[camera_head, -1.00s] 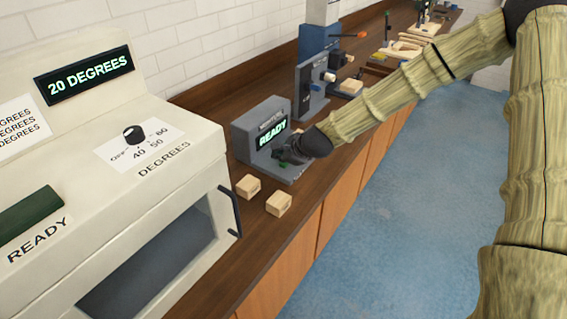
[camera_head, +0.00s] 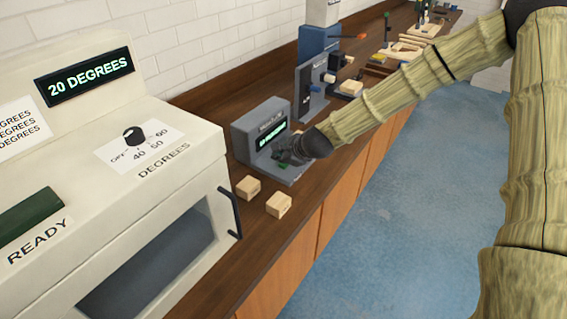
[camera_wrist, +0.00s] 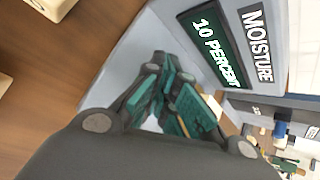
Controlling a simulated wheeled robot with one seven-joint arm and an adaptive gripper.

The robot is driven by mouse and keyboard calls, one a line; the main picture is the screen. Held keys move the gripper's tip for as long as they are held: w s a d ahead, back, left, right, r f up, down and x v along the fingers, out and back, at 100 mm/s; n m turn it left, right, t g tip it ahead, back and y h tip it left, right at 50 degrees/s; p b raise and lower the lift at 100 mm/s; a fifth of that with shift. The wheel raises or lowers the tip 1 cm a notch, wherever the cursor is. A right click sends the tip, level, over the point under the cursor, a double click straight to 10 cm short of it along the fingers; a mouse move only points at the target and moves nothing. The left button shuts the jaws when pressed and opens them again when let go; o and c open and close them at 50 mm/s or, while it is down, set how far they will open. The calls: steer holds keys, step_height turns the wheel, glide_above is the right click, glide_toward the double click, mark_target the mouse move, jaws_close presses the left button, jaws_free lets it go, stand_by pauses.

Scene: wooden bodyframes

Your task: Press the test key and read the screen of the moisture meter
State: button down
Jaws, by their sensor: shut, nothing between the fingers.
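The moisture meter (camera_head: 252,128) is a grey box with a low ledge on the brown counter. Its dark screen (camera_head: 271,134) is lit in green; in the wrist view the screen (camera_wrist: 214,50) reads "10 PERCENT" next to the label "MOISTURE" (camera_wrist: 257,45). My gripper (camera_head: 285,160) is shut and empty, at the front of the meter above its ledge. In the wrist view the fingers of my gripper (camera_wrist: 165,105) are together over the ledge. A bit of green, seemingly the test key (camera_head: 283,166), shows by the fingertips; whether they touch it is hidden.
Two small wooden blocks (camera_head: 248,187) (camera_head: 279,204) lie on the counter (camera_head: 262,236) in front of the meter. A cream oven (camera_head: 130,190) showing "20 DEGREES" stands at left. Blue-grey devices (camera_head: 312,88) stand behind the meter. The blue floor (camera_head: 400,220) is clear.

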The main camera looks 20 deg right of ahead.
mark_target(281, 165)
steer(key=shift+r+p, duration=0.35)
steer(key=shift+r, duration=0.3)
steer(key=shift+r, duration=0.1)
steer(key=shift+r+p, duration=1.75)
steer(key=shift+r, duration=0.65)
